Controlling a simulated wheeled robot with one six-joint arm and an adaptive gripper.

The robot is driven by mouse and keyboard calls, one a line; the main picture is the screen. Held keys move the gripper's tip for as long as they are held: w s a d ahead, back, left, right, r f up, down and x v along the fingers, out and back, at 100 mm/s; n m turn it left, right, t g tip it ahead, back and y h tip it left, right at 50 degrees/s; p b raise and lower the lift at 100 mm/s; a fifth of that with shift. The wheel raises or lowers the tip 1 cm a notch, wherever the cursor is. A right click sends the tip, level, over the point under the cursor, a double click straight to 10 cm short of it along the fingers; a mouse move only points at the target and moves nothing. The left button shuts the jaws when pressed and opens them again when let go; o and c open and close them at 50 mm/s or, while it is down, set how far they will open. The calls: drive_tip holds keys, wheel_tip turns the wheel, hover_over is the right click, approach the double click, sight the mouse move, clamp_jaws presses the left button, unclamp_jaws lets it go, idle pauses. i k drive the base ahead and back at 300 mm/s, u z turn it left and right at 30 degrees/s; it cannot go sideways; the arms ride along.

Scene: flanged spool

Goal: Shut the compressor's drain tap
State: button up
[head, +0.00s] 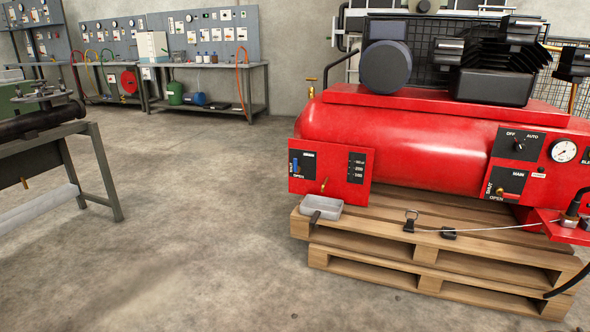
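The red compressor (400,138) stands on a wooden pallet stack on the right in the head view. A red plate at its lower left end carries a black panel (302,156) with a small upright blue lever and lettering that seems to read SHUT and OPEN. A small brass tap or spout (324,184) sits lower on the same plate, above a grey tray (320,207). I cannot tell which of these is the drain tap's handle, or its setting. My gripper is not in view.
A thin cable crosses the pallet (390,240). A workbench (95,165) stands at left, more benches behind. The concrete floor between (190,220) is clear.

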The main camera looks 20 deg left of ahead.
sight(296, 168)
drive_tip(key=u, duration=0.9)
drive_tip(key=k, duration=1.15)
drive_tip(key=u, duration=1.25)
drive_tip(key=i, duration=2.55)
drive_tip(key=z, duration=0.95)
drive_tip(key=i, duration=1)
drive_tip(key=z, duration=1.65)
drive_tip(key=i, duration=0.7)
drive_tip(key=z, duration=0.6)
